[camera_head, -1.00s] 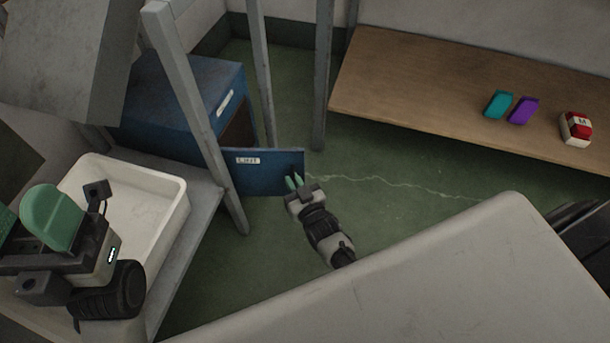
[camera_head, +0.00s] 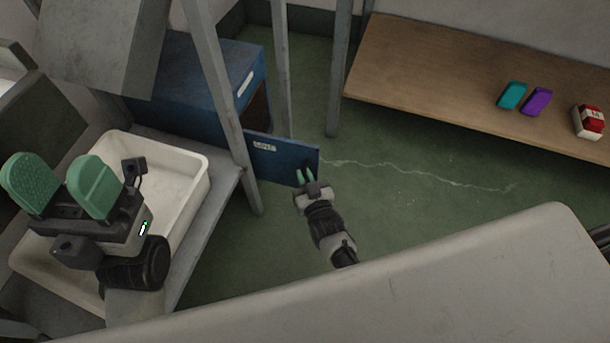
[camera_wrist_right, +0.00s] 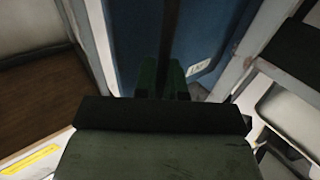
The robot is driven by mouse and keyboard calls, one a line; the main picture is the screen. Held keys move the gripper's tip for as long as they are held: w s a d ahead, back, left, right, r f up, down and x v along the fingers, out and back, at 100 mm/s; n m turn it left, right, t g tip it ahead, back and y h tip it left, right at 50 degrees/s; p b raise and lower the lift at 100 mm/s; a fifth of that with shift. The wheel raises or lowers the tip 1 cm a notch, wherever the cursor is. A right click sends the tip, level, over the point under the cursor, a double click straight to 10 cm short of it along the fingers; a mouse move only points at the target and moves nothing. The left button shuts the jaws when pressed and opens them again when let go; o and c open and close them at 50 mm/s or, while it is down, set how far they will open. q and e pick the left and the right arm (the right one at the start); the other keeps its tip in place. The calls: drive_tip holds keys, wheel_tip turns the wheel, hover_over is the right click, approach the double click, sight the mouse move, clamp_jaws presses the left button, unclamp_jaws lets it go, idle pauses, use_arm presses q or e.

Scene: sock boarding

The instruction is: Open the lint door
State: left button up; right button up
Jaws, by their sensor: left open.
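The blue lint door (camera_head: 280,160), with a white label, stands swung out from the blue cabinet (camera_head: 190,80). A dark opening shows at the cabinet's front. My right gripper (camera_head: 305,177) is at the door's free end, with its narrow green fingers in front of a dark part there. In the right wrist view, the two fingers (camera_wrist_right: 162,78) have a dark upright strip between them, and the blue panel with its label (camera_wrist_right: 197,68) is behind. Whether they grip the strip is unclear. My left gripper (camera_head: 64,186) is open and empty over the white tub, its broad green pads wide apart.
The white tub (camera_head: 185,210) stands on a grey bench at the left. Grey posts (camera_head: 222,100) rise near the cabinet. A brown shelf (camera_head: 430,75) holds a teal block (camera_head: 512,95), a purple block (camera_head: 537,101) and a red-white item (camera_head: 588,122). A pale surface (camera_head: 480,270) fills the front; green floor lies between.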

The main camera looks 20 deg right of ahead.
drive_tip(key=o, duration=0.4)
drive_tip(key=shift+w+a+r, duration=0.1)
drive_tip(key=shift+a, duration=0.2)
drive_tip(key=shift+d, duration=0.1)
drive_tip(key=s+p, duration=0.1)
drive_tip(key=s, duration=0.2)
drive_tip(key=s+p, duration=0.1)
drive_tip(key=s, duration=0.3)
drive_tip(key=s+d+p, duration=0.1)
drive_tip(key=s, duration=0.3)
drive_tip(key=shift+p, duration=0.4)
drive_tip(key=shift+w, duration=0.1)
